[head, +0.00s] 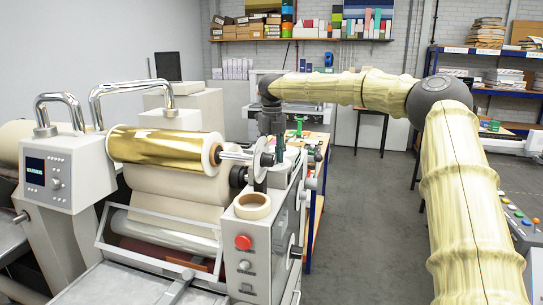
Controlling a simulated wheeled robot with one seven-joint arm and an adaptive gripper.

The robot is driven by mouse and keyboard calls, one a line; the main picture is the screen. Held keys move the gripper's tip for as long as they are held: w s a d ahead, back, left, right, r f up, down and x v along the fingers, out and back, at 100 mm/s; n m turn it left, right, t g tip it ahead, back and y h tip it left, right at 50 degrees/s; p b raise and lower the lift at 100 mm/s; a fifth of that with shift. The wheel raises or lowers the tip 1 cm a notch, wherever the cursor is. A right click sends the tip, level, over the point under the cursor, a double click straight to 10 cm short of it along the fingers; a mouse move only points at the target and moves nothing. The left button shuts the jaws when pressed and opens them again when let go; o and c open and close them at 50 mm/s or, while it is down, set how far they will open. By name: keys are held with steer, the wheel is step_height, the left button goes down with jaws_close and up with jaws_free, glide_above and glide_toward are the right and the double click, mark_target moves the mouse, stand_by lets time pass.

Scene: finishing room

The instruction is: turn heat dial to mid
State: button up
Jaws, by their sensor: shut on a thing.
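A grey control box (46,176) at the left of the laminating machine has a small lit display (35,170) and a round dial (57,184) below and right of it. No label on it is readable, so I cannot tell its setting. My gripper (270,142) points down at the machine's right side, by the white disc (263,160) on the roll's shaft, well apart from that dial. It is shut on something. Its fingertips and what they hold are not clearly visible.
A gold foil roll (160,148) lies across the machine. The right column carries a tape ring (252,206), a red button (243,242) and a small knob (244,265). Chrome handles (128,88) rise at the left. The grey floor (365,215) is clear at the right.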

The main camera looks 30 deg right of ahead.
steer(key=shift+s+f, duration=0.1)
steer(key=shift+f, duration=0.15)
steer(key=o, duration=1.1)
steer(key=shift+d, duration=0.1)
steer(key=shift+c, duration=0.2)
steer(key=shift+r, duration=0.1)
step_height(320, 180, up, 12)
